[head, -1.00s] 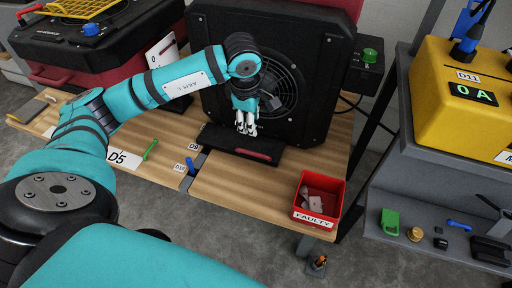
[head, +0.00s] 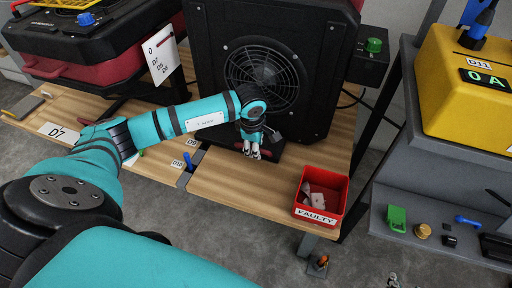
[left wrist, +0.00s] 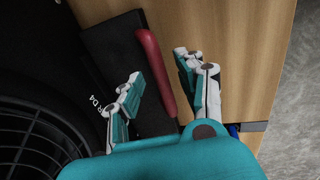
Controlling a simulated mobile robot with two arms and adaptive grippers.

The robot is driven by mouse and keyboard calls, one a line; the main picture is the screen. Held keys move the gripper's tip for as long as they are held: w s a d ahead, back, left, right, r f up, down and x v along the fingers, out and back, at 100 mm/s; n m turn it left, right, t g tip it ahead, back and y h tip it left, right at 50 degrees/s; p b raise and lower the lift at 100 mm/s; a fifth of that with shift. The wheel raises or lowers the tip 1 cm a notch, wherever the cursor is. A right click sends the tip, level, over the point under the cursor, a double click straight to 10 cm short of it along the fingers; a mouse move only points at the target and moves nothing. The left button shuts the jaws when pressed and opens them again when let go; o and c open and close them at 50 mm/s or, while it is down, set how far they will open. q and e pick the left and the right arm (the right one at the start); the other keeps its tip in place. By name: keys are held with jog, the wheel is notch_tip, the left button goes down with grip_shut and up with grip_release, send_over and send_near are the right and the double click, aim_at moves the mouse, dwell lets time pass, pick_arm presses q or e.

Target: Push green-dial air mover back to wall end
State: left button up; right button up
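The green-dial air mover (head: 215,60) is a large black box with a round fan grille, standing upright on the wooden bench. Its green dial (head: 374,45) is on a black box at its right side. A red handle (left wrist: 155,70) lies on the black foot plate at its front; in the head view my gripper partly hides it. My left gripper (head: 252,152) reaches down to this handle. In the left wrist view the left gripper (left wrist: 158,68) is open, with its fingers apart on either side of the handle. My right gripper is not in view.
A red FAULTY bin (head: 309,213) sits at the bench's front right corner. A black and red machine (head: 70,62) stands at the left. A grey stand (head: 398,140) at the right carries a yellow unit (head: 455,110). Bare wood (head: 240,190) lies in front of the gripper.

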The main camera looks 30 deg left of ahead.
pick_arm(q)
jog(key=shift+f, duration=0.25)
grip_shut()
dwell(0.3)
